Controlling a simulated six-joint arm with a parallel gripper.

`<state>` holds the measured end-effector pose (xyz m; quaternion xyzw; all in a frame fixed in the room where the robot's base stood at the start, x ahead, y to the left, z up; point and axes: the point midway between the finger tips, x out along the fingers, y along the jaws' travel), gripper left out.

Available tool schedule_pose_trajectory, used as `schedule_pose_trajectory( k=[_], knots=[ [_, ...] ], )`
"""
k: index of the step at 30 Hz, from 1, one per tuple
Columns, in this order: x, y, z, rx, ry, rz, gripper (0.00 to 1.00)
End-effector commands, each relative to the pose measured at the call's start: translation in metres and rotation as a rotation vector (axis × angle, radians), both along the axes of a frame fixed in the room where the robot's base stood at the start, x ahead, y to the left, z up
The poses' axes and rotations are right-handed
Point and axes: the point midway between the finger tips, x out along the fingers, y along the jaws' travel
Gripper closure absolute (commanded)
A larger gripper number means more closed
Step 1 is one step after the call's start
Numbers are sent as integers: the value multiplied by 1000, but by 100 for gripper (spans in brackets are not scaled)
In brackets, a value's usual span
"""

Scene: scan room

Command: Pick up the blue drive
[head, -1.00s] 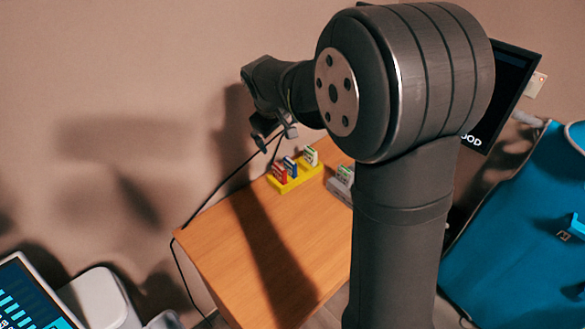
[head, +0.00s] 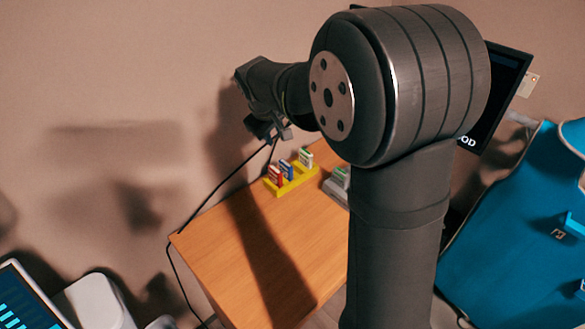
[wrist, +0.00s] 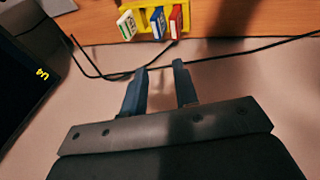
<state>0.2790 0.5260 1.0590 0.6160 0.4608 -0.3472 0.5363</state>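The blue drive (head: 286,169) stands in a yellow holder (head: 303,181) on the wooden table, between a red drive (head: 274,174) and a white-green drive (head: 306,158). In the wrist view the blue drive (wrist: 158,22) is at the top, with the red drive (wrist: 176,20) to its right and the white-green drive (wrist: 126,25) to its left. My gripper (wrist: 162,68) is open and empty, with its fingertips apart from the drives. In the head view my gripper (head: 272,136) is above and slightly left of the holder.
A grey device (head: 337,186) sits right of the holder. The wooden table (head: 250,245) is clear in front. A black cable (wrist: 100,75) runs behind the fingers in the wrist view. A dark screen (wrist: 25,95) stands at left there. A blue chair-like surface (head: 500,230) is at right.

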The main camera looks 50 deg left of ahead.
Motion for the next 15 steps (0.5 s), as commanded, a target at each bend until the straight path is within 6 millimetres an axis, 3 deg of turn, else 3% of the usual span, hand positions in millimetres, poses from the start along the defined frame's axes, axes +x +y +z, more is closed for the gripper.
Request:
schedule_pose_trajectory(
  k=[5,15],
  knots=[
    [18,-3,-16,15,85,-9,73],
    [75,-7,-49,164,312,-22,73]
  ],
)
